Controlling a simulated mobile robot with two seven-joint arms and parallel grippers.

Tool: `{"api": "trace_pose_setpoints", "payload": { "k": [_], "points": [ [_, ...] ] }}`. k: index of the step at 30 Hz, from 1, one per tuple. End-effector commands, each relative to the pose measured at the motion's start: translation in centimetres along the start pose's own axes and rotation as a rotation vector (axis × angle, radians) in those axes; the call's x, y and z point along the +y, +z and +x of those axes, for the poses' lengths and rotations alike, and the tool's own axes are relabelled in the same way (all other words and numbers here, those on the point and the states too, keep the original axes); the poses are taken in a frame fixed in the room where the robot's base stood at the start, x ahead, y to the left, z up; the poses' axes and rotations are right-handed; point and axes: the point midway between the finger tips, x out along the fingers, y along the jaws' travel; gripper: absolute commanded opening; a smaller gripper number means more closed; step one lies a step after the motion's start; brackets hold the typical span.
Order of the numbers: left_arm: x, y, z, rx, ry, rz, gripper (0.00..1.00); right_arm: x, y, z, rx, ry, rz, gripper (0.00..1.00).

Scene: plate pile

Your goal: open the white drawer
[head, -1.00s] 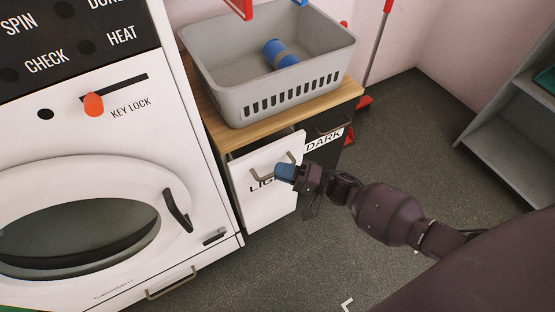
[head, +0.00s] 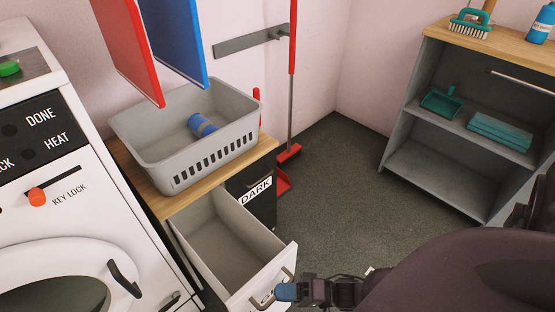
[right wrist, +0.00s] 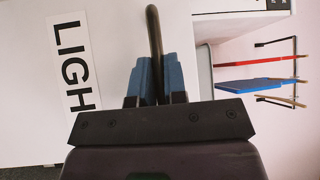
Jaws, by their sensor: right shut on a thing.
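The white drawer (head: 225,252) stands pulled out from the cabinet under the wooden top, and its grey inside looks empty. Its front carries a label (right wrist: 72,65) that reads "LIGH" in the right wrist view. A curved metal handle (right wrist: 153,35) sits on that front; it also shows in the head view (head: 288,275). My right gripper (head: 286,292) is shut on the handle, and its blue finger pads (right wrist: 153,78) lie on both sides of the bar. My left gripper is not in view.
A grey basket (head: 190,165) with a blue can sits on the wooden top. A white washer (head: 70,235) stands at left. A grey shelf (head: 440,165) stands at right, with open floor between.

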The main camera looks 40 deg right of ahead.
Motion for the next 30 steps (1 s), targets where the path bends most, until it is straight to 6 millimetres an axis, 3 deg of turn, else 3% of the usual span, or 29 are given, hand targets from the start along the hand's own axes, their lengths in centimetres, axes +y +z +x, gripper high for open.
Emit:
{"api": "trace_pose_setpoints", "payload": {
  "k": [17, 18, 23, 30],
  "points": [
    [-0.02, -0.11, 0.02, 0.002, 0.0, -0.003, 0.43, -0.1, 0.26, -0.39, -0.001, 0.001, -0.003, 0.0],
    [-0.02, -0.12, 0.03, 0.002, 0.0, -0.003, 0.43, -0.1, 0.26, -0.39, -0.001, 0.001, -0.003, 0.14],
    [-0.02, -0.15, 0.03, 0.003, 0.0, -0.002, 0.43, -0.11, 0.27, -0.37, -0.001, 0.0, -0.002, 0.38],
    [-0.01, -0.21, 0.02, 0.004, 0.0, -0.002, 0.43, -0.13, 0.29, -0.33, -0.001, 0.0, -0.001, 0.38]
  ]
}}
